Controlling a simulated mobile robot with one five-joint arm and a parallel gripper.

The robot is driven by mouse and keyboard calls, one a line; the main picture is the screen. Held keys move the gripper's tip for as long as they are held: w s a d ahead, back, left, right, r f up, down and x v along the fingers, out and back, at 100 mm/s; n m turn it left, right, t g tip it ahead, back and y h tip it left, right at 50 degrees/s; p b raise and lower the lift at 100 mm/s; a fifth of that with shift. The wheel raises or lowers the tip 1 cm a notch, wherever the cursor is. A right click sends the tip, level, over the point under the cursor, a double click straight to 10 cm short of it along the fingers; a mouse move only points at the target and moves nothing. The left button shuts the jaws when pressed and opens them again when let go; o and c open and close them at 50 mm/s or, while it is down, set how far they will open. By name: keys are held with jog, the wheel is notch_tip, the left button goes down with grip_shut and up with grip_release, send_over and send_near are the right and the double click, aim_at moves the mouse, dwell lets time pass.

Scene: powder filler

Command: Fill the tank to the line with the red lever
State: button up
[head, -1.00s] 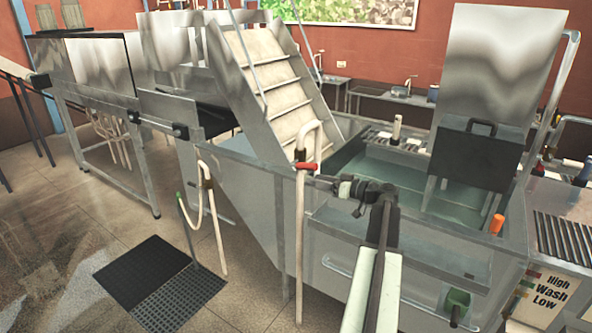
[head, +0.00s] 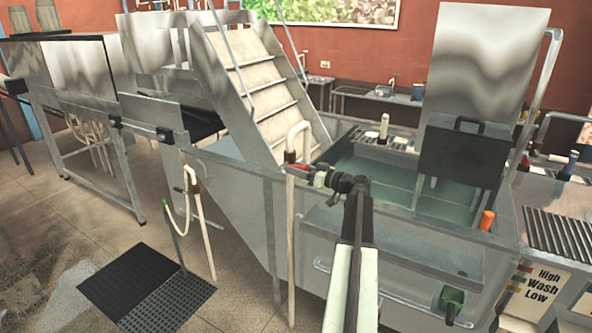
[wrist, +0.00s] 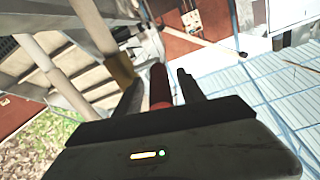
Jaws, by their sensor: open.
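The red lever (head: 300,168) sits on the beige pipe (head: 291,235) that rises at the tank's front left edge and hooks over at the top. My gripper (head: 318,178) is open at the lever, to the right of the pipe. In the wrist view the red lever (wrist: 158,84) lies between the two spread dark fingers of my gripper (wrist: 160,92). I cannot tell whether a finger touches it. The steel tank (head: 400,250) holds greenish water (head: 375,178). I cannot make out a fill line.
A stepped conveyor (head: 262,85) rises behind the pipe. A black panel with a handle (head: 463,158) stands at the tank's right side, near an orange-topped knob (head: 487,220). A second hose stand (head: 200,215) and black floor mats (head: 150,285) are at the left.

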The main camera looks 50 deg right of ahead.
grip_shut()
dwell(1.4)
